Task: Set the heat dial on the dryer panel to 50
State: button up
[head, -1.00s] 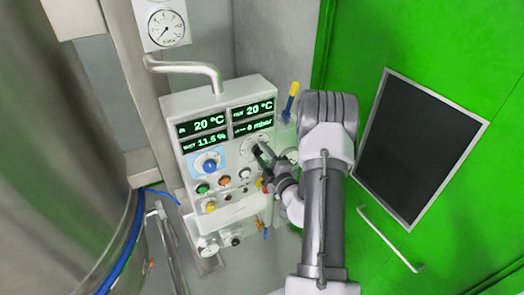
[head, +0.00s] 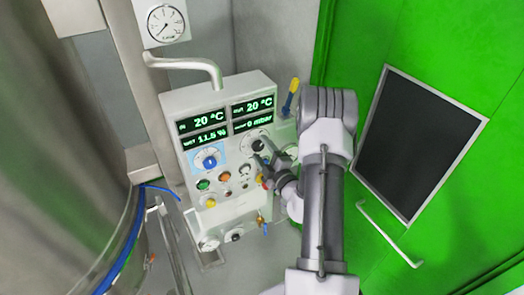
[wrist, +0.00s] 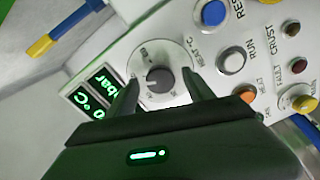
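The dryer panel (head: 228,183) stands left of my arm in the head view. Its right dial has a dark round knob (head: 259,145) on a white scale plate. In the wrist view this dark knob (wrist: 160,79) sits beside a label that seems to read HEAT °C; the scale numbers are too blurred to read. My gripper (wrist: 163,88) is open, with one fingertip on each side of the knob's plate and gaps to the knob. In the head view my gripper (head: 262,160) is just below the knob. Contact with the plate cannot be told.
A blue-knobbed dial (head: 210,161) is at the panel's left, with several coloured buttons below. The displays (head: 207,121) read 20 °C, 11.5 % and 0 mbar. A curved pipe (head: 190,64) passes above. A yellow-and-blue handle (head: 290,97) is at the upper right.

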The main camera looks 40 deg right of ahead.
jog(key=b+v, duration=0.1)
jog(key=v, duration=1.6)
jog(key=shift+s, duration=0.2)
